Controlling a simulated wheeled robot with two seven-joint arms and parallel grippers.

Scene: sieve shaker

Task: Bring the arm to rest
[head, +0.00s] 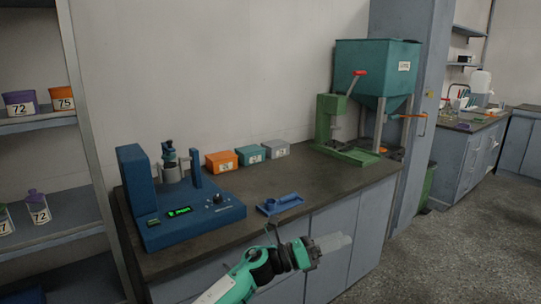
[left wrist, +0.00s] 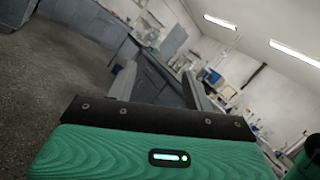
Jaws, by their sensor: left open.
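My left gripper (head: 333,243) is in front of the counter's front edge in the head view, pointing right. It is open and nothing shows between its fingers. In the left wrist view its two fingers (left wrist: 158,85) stand apart, with the room and cabinets beyond. My left arm (head: 240,278) comes in from the bottom of the head view. My right gripper is in neither view.
The dark counter (head: 325,187) bears a blue sieve shaker (head: 190,212), a blue tray (head: 279,204), orange (head: 221,162), teal (head: 250,155) and grey (head: 276,149) boxes, and a green press (head: 332,125). A teal hopper (head: 370,68) stands behind. Shelves (head: 35,124) are at left. Open floor (head: 455,235) lies right.

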